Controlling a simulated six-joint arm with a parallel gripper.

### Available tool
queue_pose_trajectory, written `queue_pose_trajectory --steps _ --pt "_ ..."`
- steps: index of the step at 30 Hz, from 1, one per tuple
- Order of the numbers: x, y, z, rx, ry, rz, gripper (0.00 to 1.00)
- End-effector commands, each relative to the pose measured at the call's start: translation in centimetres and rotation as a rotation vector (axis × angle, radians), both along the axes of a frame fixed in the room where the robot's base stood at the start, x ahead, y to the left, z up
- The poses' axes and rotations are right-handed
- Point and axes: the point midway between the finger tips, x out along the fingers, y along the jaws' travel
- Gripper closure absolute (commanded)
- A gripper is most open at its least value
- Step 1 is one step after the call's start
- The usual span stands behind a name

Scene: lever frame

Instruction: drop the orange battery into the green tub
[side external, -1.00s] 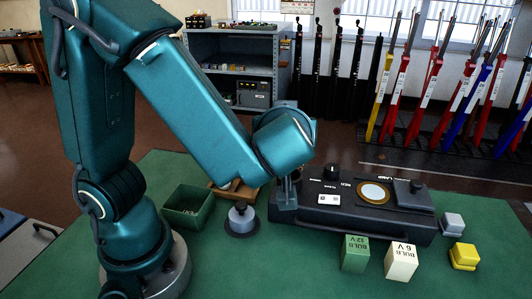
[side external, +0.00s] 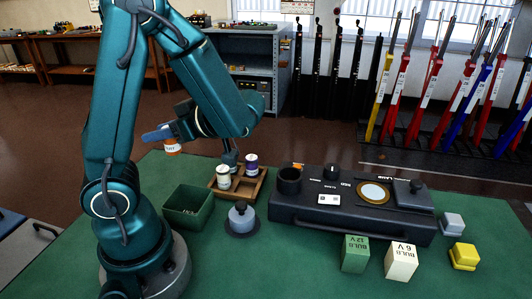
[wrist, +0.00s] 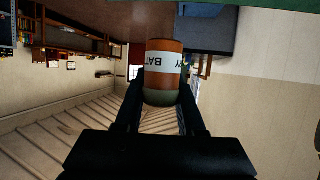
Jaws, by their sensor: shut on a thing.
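The orange battery (side external: 172,148), with a white label band, is held by my gripper (side external: 163,136) in the side view, high above the table. In the picture it is above the green tub (side external: 188,222), well clear of its rim. In the wrist view the battery (wrist: 164,48) sits between the two dark fingers of my gripper (wrist: 160,92), its label facing the camera. The tub is open-topped and stands on the green table near my base; its floor is partly hidden by its walls.
A wooden tray (side external: 238,197) with a white battery (side external: 223,177) and a purple battery (side external: 251,163) stands right of the tub. A grey knobbed piece (side external: 241,218) is close by. A black lamp box (side external: 345,214) with a round socket (side external: 289,180) stands further right.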

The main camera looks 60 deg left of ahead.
Motion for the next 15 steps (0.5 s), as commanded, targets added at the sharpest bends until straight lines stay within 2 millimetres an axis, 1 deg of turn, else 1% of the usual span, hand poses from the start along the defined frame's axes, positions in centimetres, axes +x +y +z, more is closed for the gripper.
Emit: queue_pose_trajectory --steps 6,13,15 --pt "-0.1 0.1 -2.7 0.0 0.008 0.005 1.0" --pt "-0.1 0.1 -4.2 0.001 0.006 0.003 1.0" --pt "-0.1 0.1 -5.1 0.0 0.008 0.003 1.0"
